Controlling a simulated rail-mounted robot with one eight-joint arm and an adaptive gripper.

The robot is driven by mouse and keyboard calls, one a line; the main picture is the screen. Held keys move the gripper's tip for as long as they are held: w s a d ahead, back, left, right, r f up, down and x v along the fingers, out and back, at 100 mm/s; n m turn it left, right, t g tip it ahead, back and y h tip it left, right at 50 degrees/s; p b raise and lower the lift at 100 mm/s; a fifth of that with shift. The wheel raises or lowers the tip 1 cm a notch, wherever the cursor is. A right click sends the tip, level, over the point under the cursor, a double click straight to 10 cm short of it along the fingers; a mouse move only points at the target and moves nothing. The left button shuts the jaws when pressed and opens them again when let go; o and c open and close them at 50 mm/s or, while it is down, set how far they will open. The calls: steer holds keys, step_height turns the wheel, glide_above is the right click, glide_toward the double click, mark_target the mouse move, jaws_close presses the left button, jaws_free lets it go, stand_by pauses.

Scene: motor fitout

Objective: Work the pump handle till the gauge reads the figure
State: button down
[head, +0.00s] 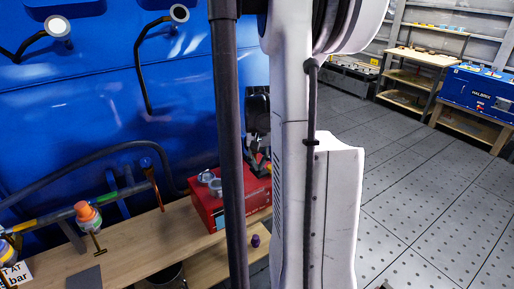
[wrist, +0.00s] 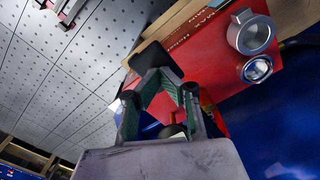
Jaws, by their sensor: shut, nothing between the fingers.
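A red box (head: 235,205) with two round grey metal fittings on top sits on the wooden bench in the head view. The wrist view shows the same red box (wrist: 205,60) and its round metal fittings (wrist: 250,35). My gripper (wrist: 157,68) is shut and empty, its fingertips together in front of the red box; I cannot tell whether they touch it. In the head view my arm hides most of the gripper. I cannot pick out the pump handle or a gauge reading for sure. A sign (head: 15,275) at the lower left partly reads "bar".
A large blue housing (head: 90,90) stands behind the bench (head: 130,248). A small purple piece (head: 255,241) lies near the red box. Open perforated floor (head: 430,200) lies at right.

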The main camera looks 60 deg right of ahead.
step_height(320, 180, down, 3)
steer(key=shift+w+f+b, duration=0.15)
steer(key=shift+f+b, duration=0.05)
steer(key=shift+b, duration=0.9)
steer(key=r+p, duration=0.2)
steer(key=r, duration=0.1)
steer(key=r+p, duration=0.1)
steer(key=r, duration=0.2)
steer(key=s+r+p, duration=0.1)
steer(key=r+p, duration=0.1)
steer(key=r, duration=0.1)
steer(key=shift+a+p, duration=0.15)
steer(key=shift+p, duration=0.15)
steer(key=shift+w, duration=0.1)
